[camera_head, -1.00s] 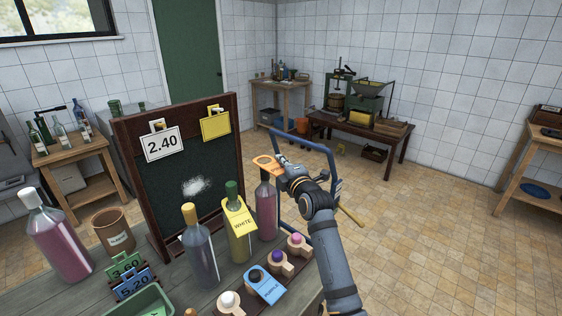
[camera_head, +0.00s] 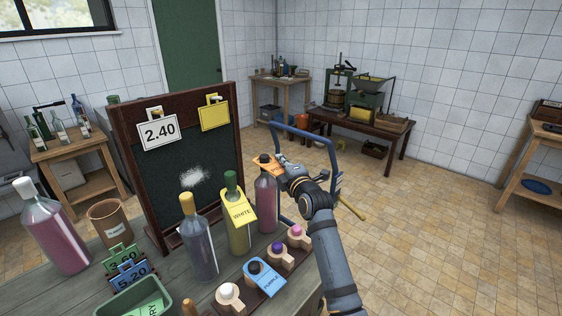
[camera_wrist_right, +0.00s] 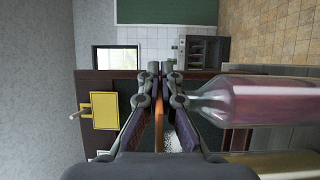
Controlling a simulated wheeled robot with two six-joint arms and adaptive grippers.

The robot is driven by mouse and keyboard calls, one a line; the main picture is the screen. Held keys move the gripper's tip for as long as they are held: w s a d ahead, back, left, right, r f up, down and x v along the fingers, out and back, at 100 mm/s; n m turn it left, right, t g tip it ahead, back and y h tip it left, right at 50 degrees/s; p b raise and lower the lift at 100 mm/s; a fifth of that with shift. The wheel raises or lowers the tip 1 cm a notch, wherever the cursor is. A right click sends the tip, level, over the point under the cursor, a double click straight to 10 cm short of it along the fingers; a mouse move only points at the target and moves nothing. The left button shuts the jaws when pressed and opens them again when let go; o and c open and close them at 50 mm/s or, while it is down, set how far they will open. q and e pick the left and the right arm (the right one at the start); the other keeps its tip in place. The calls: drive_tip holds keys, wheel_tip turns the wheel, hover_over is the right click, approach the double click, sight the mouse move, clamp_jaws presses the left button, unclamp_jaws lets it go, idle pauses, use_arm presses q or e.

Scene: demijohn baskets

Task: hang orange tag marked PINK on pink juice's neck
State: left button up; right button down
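The orange tag (camera_head: 270,166) is pinched in my right gripper (camera_head: 281,168), at the top of a bottle of dusky pink juice (camera_head: 266,205). The bottle's dark top shows just above the tag in the head view. I cannot tell how far the neck passes through the tag's hole. In the right wrist view the tag (camera_wrist_right: 158,112) is edge-on between the fingers (camera_wrist_right: 160,92), and the bottle (camera_wrist_right: 265,101) lies to the right, its neck toward the gripper and partly hidden by a finger. The word on the tag is not readable. My left gripper is not in view.
A chalkboard (camera_head: 185,160) stands behind. Capped wooden holders (camera_head: 297,238) stand in front. A larger pink bottle (camera_head: 57,232) is at far left.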

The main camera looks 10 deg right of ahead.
drive_tip(key=shift+f+b, duration=0.45)
drive_tip(key=shift+f, duration=0.3)
drive_tip(key=c, duration=1.4)
unclamp_jaws()
drive_tip(key=shift+c, duration=0.2)
drive_tip(key=s+d, duration=0.1)
drive_tip(key=s, duration=1.1)
drive_tip(key=shift+d, duration=0.25)
